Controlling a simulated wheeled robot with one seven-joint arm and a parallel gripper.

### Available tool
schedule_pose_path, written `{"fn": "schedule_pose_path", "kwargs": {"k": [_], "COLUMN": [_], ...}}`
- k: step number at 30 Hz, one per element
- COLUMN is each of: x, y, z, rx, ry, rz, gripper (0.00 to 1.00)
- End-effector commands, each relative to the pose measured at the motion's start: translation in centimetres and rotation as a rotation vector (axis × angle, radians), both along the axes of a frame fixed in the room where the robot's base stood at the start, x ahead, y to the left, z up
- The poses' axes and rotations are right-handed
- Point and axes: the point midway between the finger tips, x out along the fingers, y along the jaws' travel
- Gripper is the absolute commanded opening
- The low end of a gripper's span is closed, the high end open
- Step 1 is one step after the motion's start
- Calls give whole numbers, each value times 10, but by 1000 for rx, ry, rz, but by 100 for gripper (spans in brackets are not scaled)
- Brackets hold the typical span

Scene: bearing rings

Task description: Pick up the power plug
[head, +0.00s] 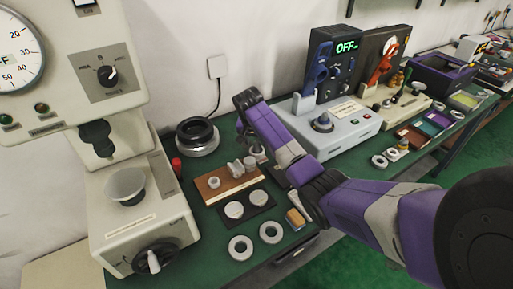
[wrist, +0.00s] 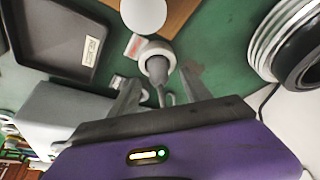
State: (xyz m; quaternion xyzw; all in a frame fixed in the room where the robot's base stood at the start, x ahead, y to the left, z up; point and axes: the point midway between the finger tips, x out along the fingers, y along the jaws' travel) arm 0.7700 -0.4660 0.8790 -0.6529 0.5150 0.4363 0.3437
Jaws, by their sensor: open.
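What looks like the power plug (wrist: 157,66) is in the wrist view, a grey tapered body with a pale round collar, a thin tail pointing toward my gripper. It lies on the green bench top. My gripper (wrist: 161,90) is open, with one finger on each side of the plug's narrow end; I cannot tell whether either touches it. In the head view my gripper (head: 257,153) is low over the bench behind the brown board, and the plug cannot be made out clearly there.
A brown board with metal parts (head: 228,188) and a dark tray (head: 257,200) stand in front of my gripper. A black-and-silver ring stack (head: 197,137) is to the left, a grey instrument (head: 340,128) to the right. Loose rings (head: 241,247) lie near the front edge.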

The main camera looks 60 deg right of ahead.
Motion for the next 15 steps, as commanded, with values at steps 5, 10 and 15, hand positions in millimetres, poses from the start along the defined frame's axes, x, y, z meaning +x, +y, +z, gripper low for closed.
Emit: {"fn": "schedule_pose_path", "kwargs": {"k": [5, 10, 15], "x": [1, 1, 1], "y": [-6, -7, -7], "z": [-17, -19, -19], "rx": [2, 0, 0], "ry": [1, -1, 0], "rz": [-1, 0, 0], "gripper": [56, 56, 40]}}
